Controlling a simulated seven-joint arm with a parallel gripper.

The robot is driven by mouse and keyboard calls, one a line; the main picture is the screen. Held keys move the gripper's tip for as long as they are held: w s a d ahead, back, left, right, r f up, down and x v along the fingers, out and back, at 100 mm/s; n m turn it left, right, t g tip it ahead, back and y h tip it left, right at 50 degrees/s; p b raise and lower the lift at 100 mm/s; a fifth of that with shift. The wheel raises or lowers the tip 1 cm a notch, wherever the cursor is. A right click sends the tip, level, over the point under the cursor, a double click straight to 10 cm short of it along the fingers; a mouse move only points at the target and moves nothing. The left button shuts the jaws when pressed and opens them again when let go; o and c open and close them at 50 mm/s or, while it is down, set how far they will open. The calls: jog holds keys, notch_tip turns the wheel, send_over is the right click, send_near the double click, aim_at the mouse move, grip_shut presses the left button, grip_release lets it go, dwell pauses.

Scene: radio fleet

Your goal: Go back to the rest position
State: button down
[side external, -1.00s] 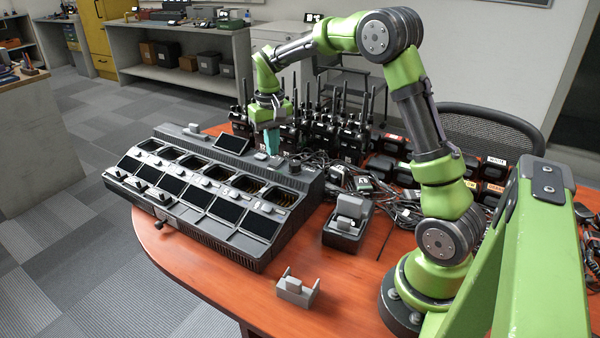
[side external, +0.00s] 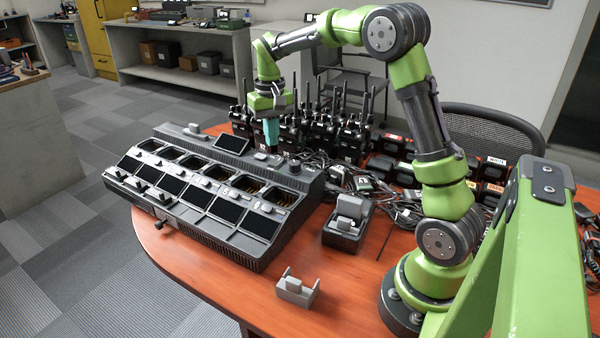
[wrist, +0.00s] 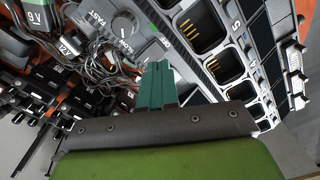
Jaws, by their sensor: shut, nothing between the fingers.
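My gripper (side external: 271,133) has teal fingers pointing down above the back right part of the grey multi-bay charger (side external: 190,235). The fingers are pressed together and hold nothing. In the wrist view my gripper (wrist: 158,70) also shows its teal fingers side by side with no gap, in front of the charger's dial and empty bays (wrist: 205,30). I cannot tell the exact height of the fingertips above the charger.
Several radios with antennas (side external: 340,135) stand behind the charger. Tangled cables (side external: 375,185) lie to its right. A small single charger (side external: 347,222) and a grey bracket (side external: 297,290) sit on the orange table (side external: 225,290). Labelled battery packs (side external: 490,170) lie near the chair.

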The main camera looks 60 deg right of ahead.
jog(key=s+a+r+n+t+y, duration=0.1)
jog(key=s+a+r+t, duration=0.2)
jog(key=s+a, duration=0.5)
jog(key=s+a+r+n+t+y, duration=0.1)
jog(key=s+a+r+t, duration=0.2)
jog(key=s+a, duration=0.5)
jog(key=s+t, duration=0.1)
jog(key=s, duration=0.3)
jog(key=shift+a+r, duration=0.3)
